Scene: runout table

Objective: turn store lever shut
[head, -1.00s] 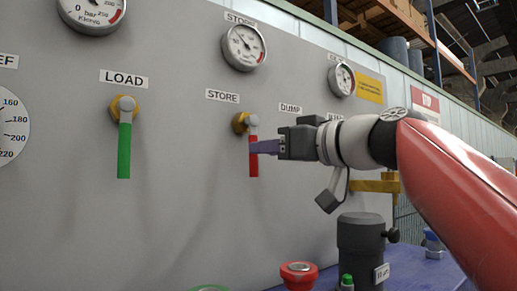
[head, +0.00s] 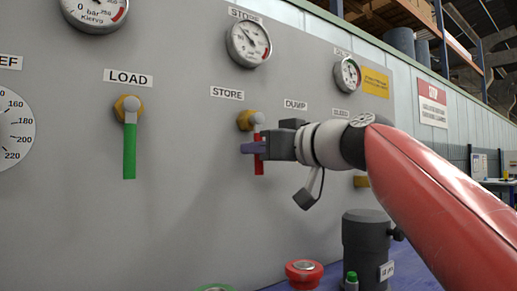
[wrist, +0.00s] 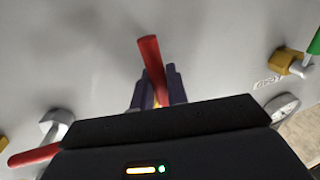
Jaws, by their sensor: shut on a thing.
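The store lever is a red handle (head: 259,167) on a brass-coloured valve (head: 245,120) under the STORE label. It hangs straight down against the grey panel. My gripper (head: 254,147) comes from the right, with its purple fingers across the middle of the handle. In the wrist view, my gripper (wrist: 157,88) is shut on the red handle (wrist: 150,58), whose free end sticks out beyond the fingers. The dark gripper body hides the valve end there.
The LOAD lever (head: 130,150), green, hangs down at left. Another red lever (wrist: 35,155) shows in the wrist view. Below stand a red button (head: 303,272) and a dark cylinder (head: 366,245). Gauges (head: 248,43) line the panel above. Open panel lies between the LOAD and STORE levers.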

